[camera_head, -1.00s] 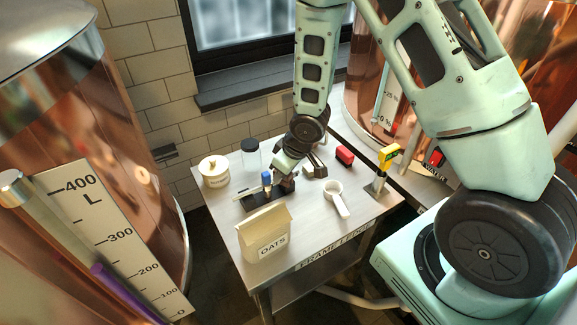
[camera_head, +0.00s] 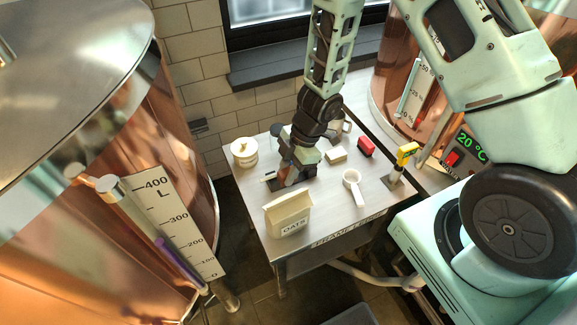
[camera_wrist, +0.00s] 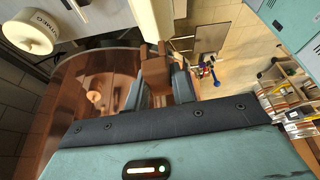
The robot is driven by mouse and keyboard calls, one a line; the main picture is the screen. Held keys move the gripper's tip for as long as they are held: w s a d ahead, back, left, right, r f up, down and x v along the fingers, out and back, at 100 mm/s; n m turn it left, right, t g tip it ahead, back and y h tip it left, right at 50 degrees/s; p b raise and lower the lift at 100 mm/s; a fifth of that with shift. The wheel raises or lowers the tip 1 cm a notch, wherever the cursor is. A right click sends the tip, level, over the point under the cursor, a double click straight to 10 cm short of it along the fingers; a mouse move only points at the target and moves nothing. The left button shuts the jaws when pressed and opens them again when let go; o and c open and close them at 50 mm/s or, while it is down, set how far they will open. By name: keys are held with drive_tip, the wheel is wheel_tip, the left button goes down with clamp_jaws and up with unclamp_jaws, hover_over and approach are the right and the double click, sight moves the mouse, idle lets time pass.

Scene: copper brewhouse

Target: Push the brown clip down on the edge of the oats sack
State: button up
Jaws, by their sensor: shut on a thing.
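The brown clip (camera_wrist: 155,72) is between the two grey fingers of my gripper (camera_wrist: 158,84) in the wrist view. My gripper is shut on it, and its free end points toward the oats sack. The cream oats sack (camera_head: 288,213) stands upright near the front left of the steel table, its label facing front. Part of it shows at the top of the wrist view (camera_wrist: 151,18). In the head view my gripper (camera_head: 279,180) is just behind the sack. I cannot tell whether the clip touches the sack.
The steel table (camera_head: 325,215) also bears a white canister (camera_head: 244,153), a pale block (camera_head: 337,156), a red block (camera_head: 366,147), a white scoop (camera_head: 352,184) and a yellow-topped device (camera_head: 405,154). A dark holder behind the sack is partly hidden by my gripper.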

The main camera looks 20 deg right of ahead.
sight(286, 198)
drive_tip(key=shift+r+p, duration=0.1)
drive_tip(key=shift+p, duration=0.25)
wheel_tip(286, 198, down, 10)
drive_tip(key=b, duration=0.6)
drive_tip(key=shift+r, duration=0.25)
drive_tip(key=shift+f+b, duration=0.55)
drive_tip(key=shift+b, duration=0.05)
idle(0.3)
drive_tip(key=o, duration=1)
drive_tip(key=shift+o, duration=0.2)
drive_tip(key=p+v, duration=0.2)
drive_tip(key=v, duration=1.5)
drive_tip(key=shift+r+p, duration=0.25)
drive_tip(key=shift+p, duration=0.05)
